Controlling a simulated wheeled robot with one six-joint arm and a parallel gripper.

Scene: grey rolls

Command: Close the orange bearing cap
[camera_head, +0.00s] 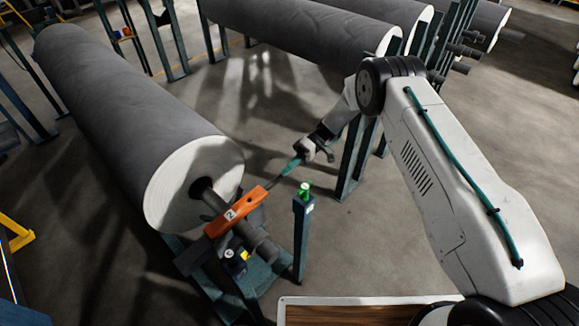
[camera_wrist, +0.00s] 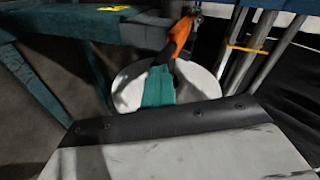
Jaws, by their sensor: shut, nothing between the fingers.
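The orange bearing cap (camera_head: 237,212), marked with a 2, lies slantwise by the dark shaft (camera_head: 205,190) at the near end of the left grey roll. A thin dark rod runs from its upper right end toward my gripper. My gripper (camera_head: 286,172) has teal fingers, shut and empty, just up and right of that end. I cannot tell whether they touch the rod. In the wrist view, the cap (camera_wrist: 180,35) shows beyond my teal fingers (camera_wrist: 158,86). How far the cap is swung over is unclear.
The grey roll (camera_head: 120,100) fills the left. A dark post with a green button (camera_head: 304,188) stands right of the cap. The roll stand (camera_head: 262,272) lies below it. More grey rolls (camera_head: 300,30) lie at the back. Bare floor (camera_head: 350,240) shows right of the post.

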